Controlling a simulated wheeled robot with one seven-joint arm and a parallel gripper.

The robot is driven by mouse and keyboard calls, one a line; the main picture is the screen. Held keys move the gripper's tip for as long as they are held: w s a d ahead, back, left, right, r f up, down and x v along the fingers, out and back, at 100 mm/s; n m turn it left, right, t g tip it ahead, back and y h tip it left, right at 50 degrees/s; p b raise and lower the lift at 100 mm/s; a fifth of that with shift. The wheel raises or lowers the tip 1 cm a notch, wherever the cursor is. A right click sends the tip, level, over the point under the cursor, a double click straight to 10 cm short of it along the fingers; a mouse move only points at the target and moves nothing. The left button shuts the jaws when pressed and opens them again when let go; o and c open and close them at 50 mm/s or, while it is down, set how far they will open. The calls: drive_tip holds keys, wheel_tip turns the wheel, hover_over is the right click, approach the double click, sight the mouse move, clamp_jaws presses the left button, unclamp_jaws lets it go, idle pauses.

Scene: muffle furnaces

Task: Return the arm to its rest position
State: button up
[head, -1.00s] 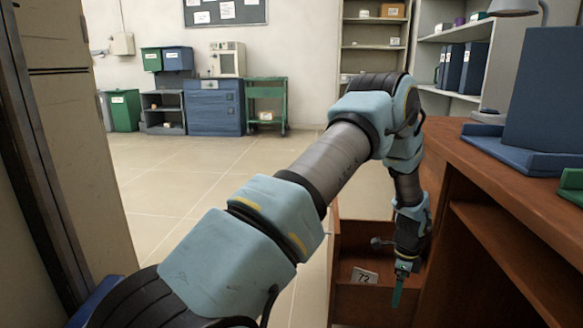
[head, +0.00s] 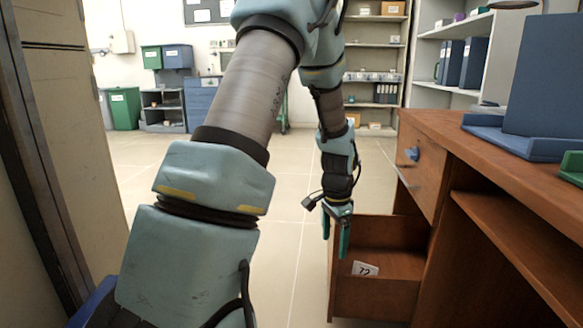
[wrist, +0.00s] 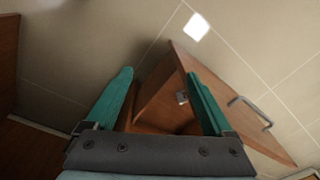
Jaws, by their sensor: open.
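My arm crosses the head view from lower left to upper middle, then its forearm hangs down. I cannot tell from these views whether a finger touches the drawer.
The drawer, holding a card marked 72 (head: 365,268), sticks out from the wooden desk (head: 510,165) at right. An upper drawer (head: 418,175) has a blue knob. A tall cabinet (head: 75,130) stands close at left. Tiled floor (head: 285,180) is open in the middle.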

drive_tip(key=s+a+r+n+b, duration=0.1)
drive_tip(key=s+a+r+n, duration=0.2)
drive_tip(key=s+a+n, duration=0.5)
drive_tip(key=s+a+r+n+b, duration=0.25)
drive_tip(key=s+a+n, duration=0.2)
drive_tip(key=a, duration=0.55)
wheel_tip(320, 180, up, 39)
drive_tip(key=p, duration=3.9)
drive_tip(key=shift+d+f+t, duration=0.15)
drive_tip(key=shift+t, duration=0.25)
